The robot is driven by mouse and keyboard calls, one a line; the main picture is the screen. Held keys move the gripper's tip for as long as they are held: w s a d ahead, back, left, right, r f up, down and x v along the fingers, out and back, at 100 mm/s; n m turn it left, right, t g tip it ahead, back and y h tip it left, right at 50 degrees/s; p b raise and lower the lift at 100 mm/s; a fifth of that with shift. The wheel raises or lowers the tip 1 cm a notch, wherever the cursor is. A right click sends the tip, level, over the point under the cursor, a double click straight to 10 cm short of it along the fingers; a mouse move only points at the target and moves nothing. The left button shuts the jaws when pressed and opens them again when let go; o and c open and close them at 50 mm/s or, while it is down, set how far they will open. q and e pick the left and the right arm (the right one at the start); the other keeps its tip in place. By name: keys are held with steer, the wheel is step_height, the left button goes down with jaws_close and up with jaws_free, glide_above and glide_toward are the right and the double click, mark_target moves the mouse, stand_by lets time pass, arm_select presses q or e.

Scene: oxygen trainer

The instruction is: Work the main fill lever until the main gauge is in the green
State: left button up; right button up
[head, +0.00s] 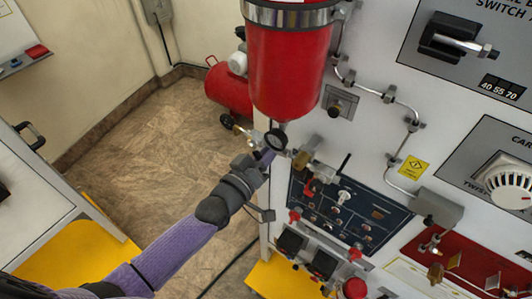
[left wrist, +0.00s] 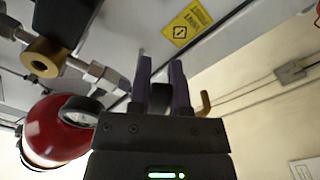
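My left gripper (head: 266,157) reaches up under the red tank, beside a round black-rimmed gauge (head: 276,140). In the left wrist view its two purple fingers (left wrist: 161,75) stand apart. A dark block (left wrist: 161,98) shows between them; I cannot tell if they grip it. A bent brass piece (left wrist: 205,103) sticks out right of the fingers. The gauge shows edge-on left of them (left wrist: 82,109); its needle and any green zone cannot be read. A black lever (head: 344,165) stands on the fittings right of the gauge. I cannot tell which part is the main fill lever. My right gripper is out of view.
The red tank (head: 288,65) hangs above the gauge. Pipes and a dark blue valve panel (head: 372,222) lie to the right. A large brass fitting (left wrist: 42,58) is left of my fingers in the wrist view. Open floor (head: 150,150) lies left of the trainer.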

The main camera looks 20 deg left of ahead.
arm_select(q)
jaws_close()
steer(key=shift+w+a+f+m, duration=0.15)
steer(key=shift+a+m, duration=0.2)
steer(key=shift+m, duration=0.8)
steer(key=shift+w+a+f+m, duration=0.1)
steer(key=shift+a+m, duration=0.3)
steer(key=shift+m, duration=0.8)
steer(key=shift+w+a+f+m, duration=0.15)
steer(key=shift+a+m, duration=0.2)
steer(key=shift+m, duration=0.8)
steer(key=shift+a, duration=0.1)
steer(key=o, duration=0.7)
jaws_free()
steer(key=shift+o, duration=0.2)
steer(key=v, duration=1)
